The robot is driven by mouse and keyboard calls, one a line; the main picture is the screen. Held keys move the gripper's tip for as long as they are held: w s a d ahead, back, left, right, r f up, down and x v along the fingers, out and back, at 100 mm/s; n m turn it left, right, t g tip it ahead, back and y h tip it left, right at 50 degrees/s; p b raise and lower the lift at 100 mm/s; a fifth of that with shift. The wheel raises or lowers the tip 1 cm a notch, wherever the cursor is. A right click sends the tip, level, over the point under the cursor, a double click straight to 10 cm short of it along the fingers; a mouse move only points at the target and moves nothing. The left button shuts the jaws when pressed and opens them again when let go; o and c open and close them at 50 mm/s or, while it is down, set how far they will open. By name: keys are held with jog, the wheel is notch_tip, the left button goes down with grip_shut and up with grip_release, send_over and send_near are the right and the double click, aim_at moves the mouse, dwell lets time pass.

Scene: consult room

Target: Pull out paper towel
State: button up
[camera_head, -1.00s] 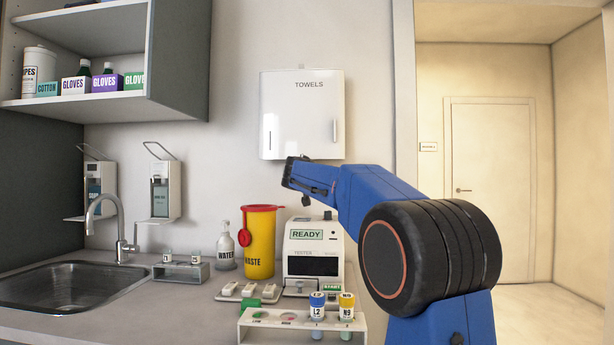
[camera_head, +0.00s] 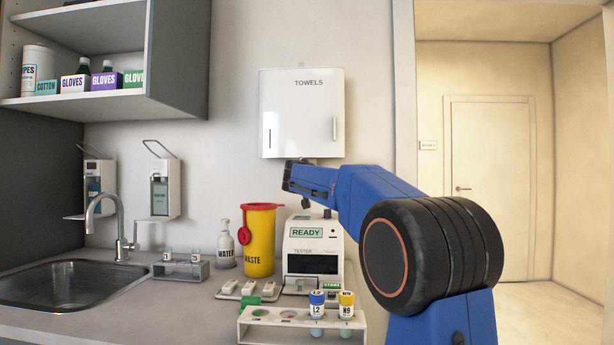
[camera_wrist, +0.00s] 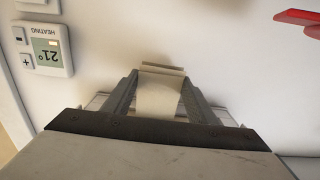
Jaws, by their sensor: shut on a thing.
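The white towel dispenser (camera_head: 301,112), labelled TOWELS, hangs on the wall in the head view. My gripper (camera_head: 306,163) is at the dispenser's underside, partly hidden behind my blue arm. In the wrist view my gripper (camera_wrist: 160,78) is shut on a cream paper towel (camera_wrist: 158,98). The towel lies between the two grey fingers, and its far edge shows just beyond the fingertips. In the head view the towel cannot be made out clearly.
Below stand the tester (camera_head: 313,250), the yellow waste bin (camera_head: 259,242) and a rack of tubes (camera_head: 262,331). A heating thermostat (camera_wrist: 52,50) and a red object (camera_wrist: 296,17) show in the wrist view. The wall in front of the dispenser is clear.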

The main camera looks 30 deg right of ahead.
jog(key=shift+f, duration=0.85)
jog(key=v, duration=1)
dwell(0.7)
